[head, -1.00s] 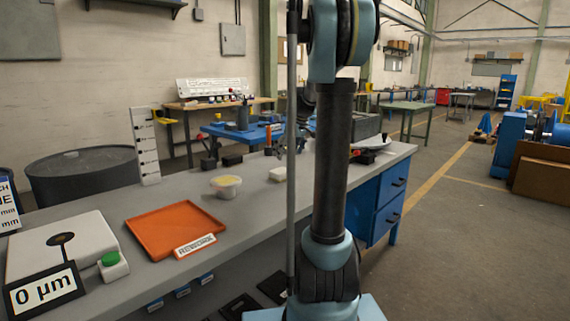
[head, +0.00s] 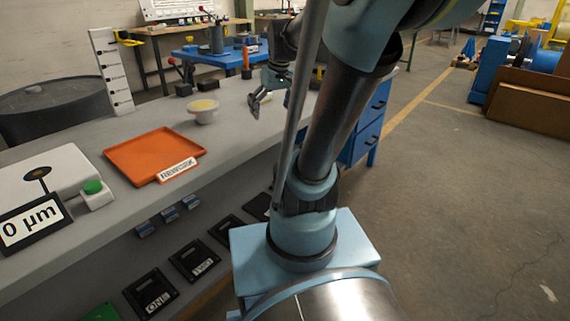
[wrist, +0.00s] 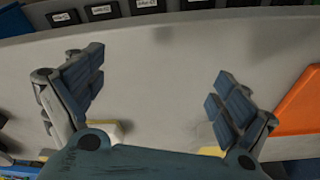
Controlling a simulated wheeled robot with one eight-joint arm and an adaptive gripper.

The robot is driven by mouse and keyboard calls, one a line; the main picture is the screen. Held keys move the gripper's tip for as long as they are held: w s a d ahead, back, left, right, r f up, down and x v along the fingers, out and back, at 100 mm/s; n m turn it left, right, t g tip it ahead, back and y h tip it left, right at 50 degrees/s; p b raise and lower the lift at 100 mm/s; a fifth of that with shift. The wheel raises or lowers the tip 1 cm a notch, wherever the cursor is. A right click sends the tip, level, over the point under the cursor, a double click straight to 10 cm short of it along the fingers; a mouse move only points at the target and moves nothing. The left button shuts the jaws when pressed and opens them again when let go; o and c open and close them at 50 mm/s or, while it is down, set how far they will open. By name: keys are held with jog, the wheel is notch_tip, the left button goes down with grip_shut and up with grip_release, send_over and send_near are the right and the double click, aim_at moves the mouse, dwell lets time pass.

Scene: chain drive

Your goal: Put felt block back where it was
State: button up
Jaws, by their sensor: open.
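A pale block (wrist: 119,128), probably the felt block, shows near the left finger, mostly hidden by my gripper's body. Part of what looks like the cup (wrist: 209,149) shows near the right finger. I cannot tell whether either finger touches anything. In the head view my gripper hides most of the block's place.
An orange tray (head: 130,148) lies left of the cup, with a white box and green button (head: 93,187) further left. Black labelled plates (head: 196,259) lie on the lower shelf.

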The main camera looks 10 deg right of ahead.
jog(key=s+f+m+h, duration=0.1)
jog(key=s+f+m, duration=0.2)
jog(key=s+f, duration=0.8)
jog(key=s, duration=0.4)
jog(key=shift+s+d+f+g, duration=0.2)
jog(key=shift+d+f+g, duration=0.1)
jog(key=shift+d+f, duration=0.1)
